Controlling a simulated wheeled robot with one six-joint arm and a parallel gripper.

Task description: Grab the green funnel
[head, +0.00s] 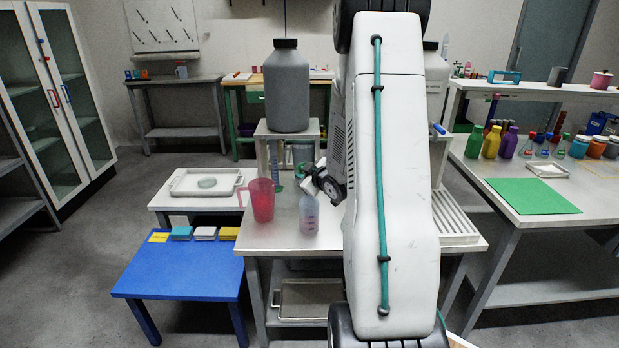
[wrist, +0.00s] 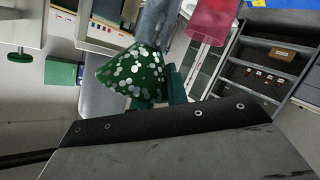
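The green funnel (wrist: 135,76), covered in white spots, is close to my gripper in the wrist view. Its wide cone is at left and a dark green part is at right. In the head view a small green patch (head: 303,171) shows beside my gripper (head: 324,184), perhaps the same funnel. A dark plate-like part with screws fills the bottom of the wrist view. Both fingertips cannot be made out, so I cannot tell whether my gripper is open or touches the funnel.
A red beaker (head: 262,200) and a clear bottle (head: 309,214) stand close by on the white table (head: 285,240). A large grey bottle (head: 287,85) stands on a raised stand behind. A white tray (head: 205,182) is at left. My arm hides the table's middle right.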

